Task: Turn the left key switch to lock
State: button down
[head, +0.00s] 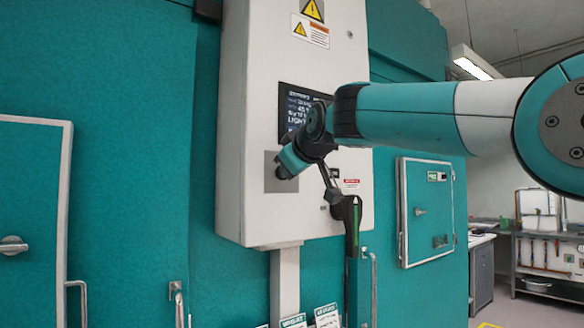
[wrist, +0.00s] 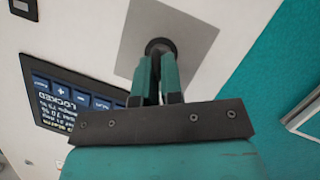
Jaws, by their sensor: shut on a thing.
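The left key switch is a round dark switch (wrist: 160,46) on a square grey plate (wrist: 193,30) in the wrist view. The plate (head: 273,183) also shows in the head view, low on the left of the white control box, partly behind my gripper. My gripper (wrist: 158,62) has its two teal fingers close together at the switch, shut on its key. The key itself is hidden between the fingers, so its angle cannot be read. In the head view my gripper (head: 284,168) reaches the plate from the right.
The white control box (head: 300,215) carries a dark display (head: 291,98), partly behind my arm. In the wrist view the display (wrist: 75,100) appears to include the word "LOCKED". A small red-lettered label (head: 351,183) sits to the right. Teal chamber doors (head: 425,205) flank the box.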

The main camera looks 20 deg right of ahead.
jog(key=shift+w+f, duration=0.1)
jog(key=shift+f, duration=0.1)
jog(key=c, duration=1.3)
grip_release()
jog(key=shift+w+d, duration=0.1)
jog(key=shift+o, duration=0.2)
jog(key=shift+w+f, duration=0.1)
jog(key=shift+f, duration=0.05)
jog(key=b+v, duration=0.4)
jog(key=v, duration=1.3)
jog(key=shift+s+r, duration=0.25)
jog(key=shift+r, duration=0.05)
